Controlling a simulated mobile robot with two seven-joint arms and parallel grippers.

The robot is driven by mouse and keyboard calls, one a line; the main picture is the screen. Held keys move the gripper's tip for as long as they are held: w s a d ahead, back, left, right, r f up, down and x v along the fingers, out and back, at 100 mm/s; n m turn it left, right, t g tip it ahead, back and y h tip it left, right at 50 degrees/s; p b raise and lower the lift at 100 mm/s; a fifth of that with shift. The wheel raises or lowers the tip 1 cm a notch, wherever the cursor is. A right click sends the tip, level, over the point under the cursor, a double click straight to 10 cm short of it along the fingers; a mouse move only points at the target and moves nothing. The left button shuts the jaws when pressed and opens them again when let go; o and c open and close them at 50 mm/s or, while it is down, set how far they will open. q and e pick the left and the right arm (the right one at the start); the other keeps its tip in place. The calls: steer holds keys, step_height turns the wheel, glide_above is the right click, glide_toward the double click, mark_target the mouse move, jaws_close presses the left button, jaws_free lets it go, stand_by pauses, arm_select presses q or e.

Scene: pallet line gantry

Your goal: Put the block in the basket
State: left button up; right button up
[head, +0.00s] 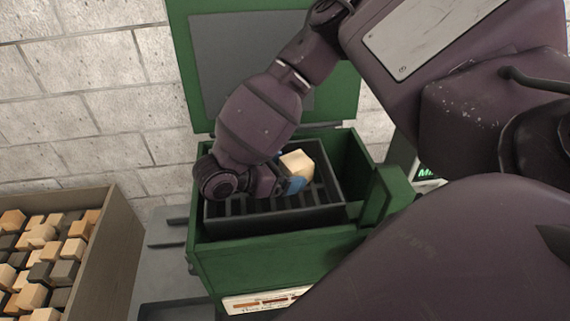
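The block (297,163) is pale wood and sits within the outline of the dark slatted basket (335,176). The basket lies inside an open green box. My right gripper (289,170) reaches down over the basket from above, with blue finger pads on two sides of the block. It appears shut on the block, though the far finger is mostly hidden. I cannot tell whether the block touches the basket floor. My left gripper is not in view.
The green box (262,262) has its lid (205,80) raised at the back. A wooden bin (120,245) full of light, orange and dark blocks stands at the lower left. A white block wall is behind. Grey floor shows between bin and box.

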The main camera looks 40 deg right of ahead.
steer(key=shift+b+v, duration=0.3)
steer(key=shift+v, duration=3.5)
